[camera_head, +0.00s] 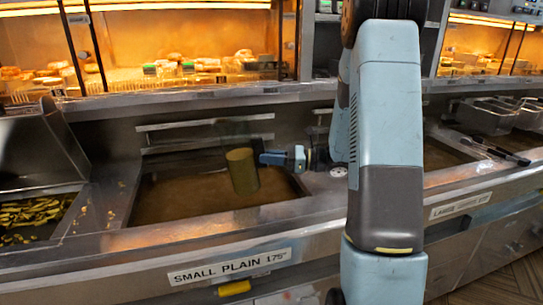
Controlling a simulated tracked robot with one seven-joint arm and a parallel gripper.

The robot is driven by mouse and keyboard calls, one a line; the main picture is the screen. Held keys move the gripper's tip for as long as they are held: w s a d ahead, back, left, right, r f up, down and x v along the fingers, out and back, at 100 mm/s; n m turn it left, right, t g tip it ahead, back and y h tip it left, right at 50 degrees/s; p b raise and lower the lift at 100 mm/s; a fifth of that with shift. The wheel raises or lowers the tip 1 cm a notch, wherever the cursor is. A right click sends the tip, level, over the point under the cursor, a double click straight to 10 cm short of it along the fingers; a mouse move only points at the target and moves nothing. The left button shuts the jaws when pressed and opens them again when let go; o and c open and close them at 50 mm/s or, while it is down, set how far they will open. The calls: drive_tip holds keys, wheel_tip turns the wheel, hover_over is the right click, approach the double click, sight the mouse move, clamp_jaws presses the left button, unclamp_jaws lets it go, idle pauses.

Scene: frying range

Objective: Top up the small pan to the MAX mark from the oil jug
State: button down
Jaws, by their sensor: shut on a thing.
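My gripper (268,158) is shut on the oil jug (242,172) and reaches it from the right. The jug is clear at the top, with olive-yellow oil filling its lower part. It is held over the small pan and leans slightly; no stream of oil shows from it. The small pan (165,200) is a rectangular well with brown oil in it, above the label "SMALL PLAIN 175°". The jug hides part of the pan, and I cannot make out the MAX mark.
A chip tray (62,222) with a metal hood lies left of the pan. The large pan's label (460,205), wire baskets (490,115) and dark tongs (500,152) are at the right. Lit food cabinets (175,50) stand along the back.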

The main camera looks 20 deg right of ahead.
drive_tip(key=shift+w+a+f+t+y, duration=0.2)
drive_tip(key=shift+a+f+y, duration=0.25)
drive_tip(key=shift+f, duration=0.05)
drive_tip(key=shift+w+a+f+t+y, duration=0.15)
drive_tip(key=shift+a+f+t+y, duration=0.05)
drive_tip(key=shift+a+f+y, duration=0.25)
drive_tip(key=shift+r, duration=1.4)
drive_tip(key=shift+s, duration=0.1)
